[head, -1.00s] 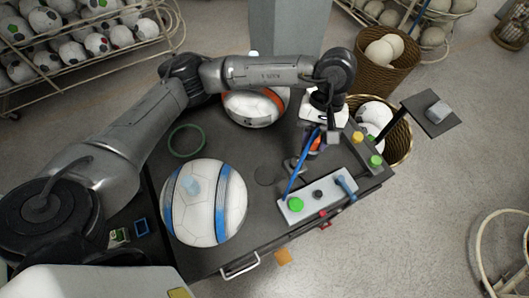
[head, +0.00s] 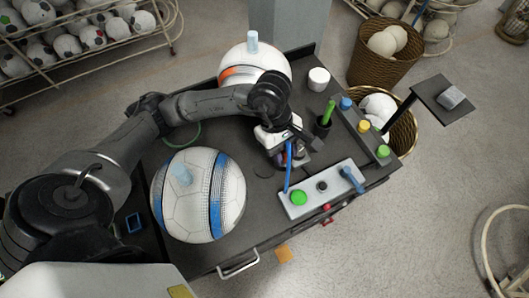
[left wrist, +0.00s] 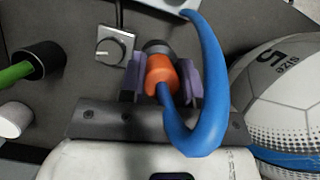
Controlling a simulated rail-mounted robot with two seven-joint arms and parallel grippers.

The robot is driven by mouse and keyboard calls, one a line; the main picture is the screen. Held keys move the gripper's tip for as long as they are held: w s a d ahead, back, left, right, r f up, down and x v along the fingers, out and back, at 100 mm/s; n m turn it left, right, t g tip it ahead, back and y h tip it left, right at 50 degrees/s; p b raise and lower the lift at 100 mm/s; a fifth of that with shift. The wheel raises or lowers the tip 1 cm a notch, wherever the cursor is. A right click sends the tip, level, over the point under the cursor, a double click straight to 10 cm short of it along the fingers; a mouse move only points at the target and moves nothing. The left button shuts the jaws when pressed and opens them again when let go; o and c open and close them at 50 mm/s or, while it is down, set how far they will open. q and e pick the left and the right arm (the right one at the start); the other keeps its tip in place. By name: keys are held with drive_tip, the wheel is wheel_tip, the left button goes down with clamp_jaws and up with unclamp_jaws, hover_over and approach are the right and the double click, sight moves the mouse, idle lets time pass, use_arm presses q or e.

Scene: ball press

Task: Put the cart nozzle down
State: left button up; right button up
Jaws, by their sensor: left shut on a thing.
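The cart nozzle is orange (left wrist: 162,76) with a blue hose (left wrist: 207,90). In the left wrist view it sits between the two purple finger pads of my left gripper (left wrist: 163,80), which is shut on it. A grey round part shows at its far end. In the head view my left gripper (head: 288,152) is low over the cart top (head: 235,118), behind the light grey control panel (head: 336,181). The hose (head: 288,178) runs down to the panel's left end. The gripper hides most of the nozzle there, and I cannot tell if it touches the cart. My right gripper is out of view.
A white ball with blue bands (head: 200,200) stands left of the gripper, and an orange-marked ball (head: 250,65) behind it. A green stick in a black cup (head: 323,127), a white cylinder (head: 318,80) and a strip of colored buttons (head: 362,127) stand to the right.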

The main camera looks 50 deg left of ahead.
use_arm(q)
drive_tip(key=shift+s+a+f+b, duration=0.45)
drive_tip(key=shift+a+f, duration=0.3)
drive_tip(key=shift+f, duration=0.45)
drive_tip(key=shift+s+a+f+b, duration=0.25)
drive_tip(key=shift+a+f+b, duration=0.4)
drive_tip(key=shift+f, duration=0.5)
drive_tip(key=shift+s+a+f+b, duration=0.35)
drive_tip(key=shift+a+f, duration=0.5)
drive_tip(key=shift+f, duration=0.35)
drive_tip(key=shift+f, duration=0.1)
drive_tip(key=o, duration=1)
drive_tip(key=shift+c, duration=0.2)
